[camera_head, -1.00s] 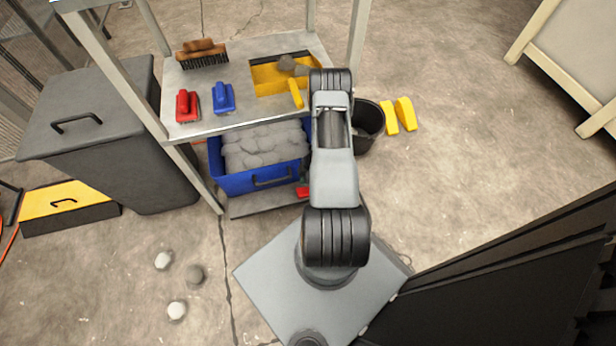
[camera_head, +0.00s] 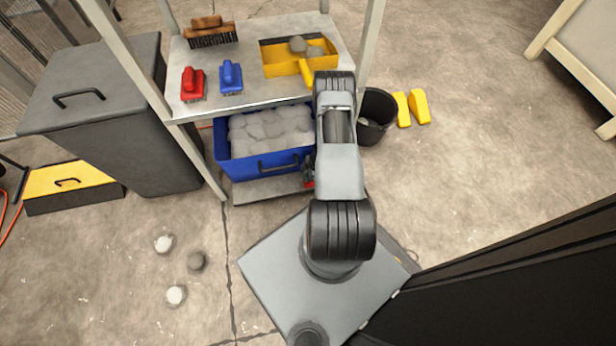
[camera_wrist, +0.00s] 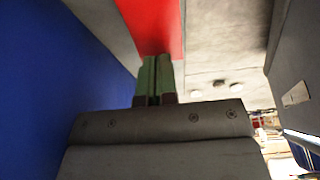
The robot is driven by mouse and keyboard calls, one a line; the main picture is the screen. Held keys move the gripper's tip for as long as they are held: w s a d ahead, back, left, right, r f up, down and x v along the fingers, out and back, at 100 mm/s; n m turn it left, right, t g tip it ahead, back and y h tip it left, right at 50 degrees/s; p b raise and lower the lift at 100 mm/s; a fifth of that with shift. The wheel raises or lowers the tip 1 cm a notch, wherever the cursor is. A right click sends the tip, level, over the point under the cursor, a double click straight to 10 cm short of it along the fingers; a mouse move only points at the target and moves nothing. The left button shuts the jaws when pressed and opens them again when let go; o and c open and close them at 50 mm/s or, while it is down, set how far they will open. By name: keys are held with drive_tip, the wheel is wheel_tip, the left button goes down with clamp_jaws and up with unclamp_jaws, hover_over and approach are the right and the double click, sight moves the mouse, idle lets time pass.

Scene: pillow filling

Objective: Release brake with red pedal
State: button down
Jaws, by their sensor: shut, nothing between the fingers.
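The red pedal (camera_head: 308,184) shows as a small patch beside my arm, at the front right corner of the blue bin (camera_head: 226,170). In the wrist view the red pedal (camera_wrist: 152,22) is a red slab directly ahead of my fingertips. My gripper (camera_wrist: 153,62) is shut and empty, with its green-grey fingers together. Its tips reach the lower edge of the red slab in the picture; I cannot tell whether they touch it. In the head view my arm hides most of the gripper and part of the pedal.
The blue bin's wall (camera_wrist: 50,75) is close on the left in the wrist view. A metal shelf (camera_head: 265,95) holding brushes and a yellow dustpan (camera_head: 283,67) stands above the bin. A black bucket (camera_head: 385,103) and yellow wedges (camera_head: 402,110) lie to the right. Several balls lie on the floor.

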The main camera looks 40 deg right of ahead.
drive_tip(key=shift+w+a+g+h+p, duration=0.1)
drive_tip(key=shift+a+g+h+p, duration=0.25)
drive_tip(key=shift+h+p, duration=0.1)
drive_tip(key=shift+w+a+f, duration=0.2)
drive_tip(key=shift+a+f, duration=0.1)
drive_tip(key=shift+f, duration=0.3)
drive_tip(key=shift+r, duration=0.2)
